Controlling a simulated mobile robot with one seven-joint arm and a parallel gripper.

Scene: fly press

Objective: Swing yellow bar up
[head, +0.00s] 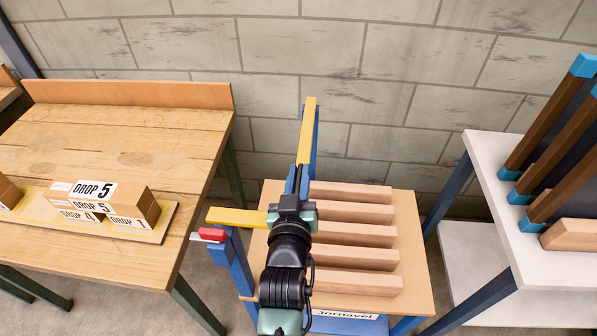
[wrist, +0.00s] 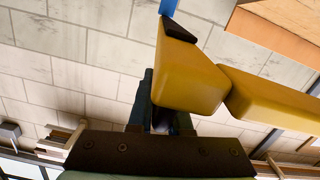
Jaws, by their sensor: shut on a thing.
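A yellow bar (head: 237,218) sticks out to the left, roughly level, from beside my gripper (head: 291,207) in the head view. A second yellow length (head: 307,130) lies along a blue post (head: 314,150) behind my gripper. In the wrist view, a thick yellow block (wrist: 190,80) meets another yellow length (wrist: 275,108) running right. The dark fingers of my gripper (wrist: 160,112) are shut against yellow, partly hidden by the thick block. The exact grip spot is hidden by my wrist in the head view.
A wooden stand (head: 417,245) bears several pale wooden bars (head: 350,212) just right of my gripper. A red and white piece (head: 208,235) sits below the level yellow bar. Left is a wooden bench (head: 130,130) with labelled boxes (head: 100,194); right, a white table (head: 483,160).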

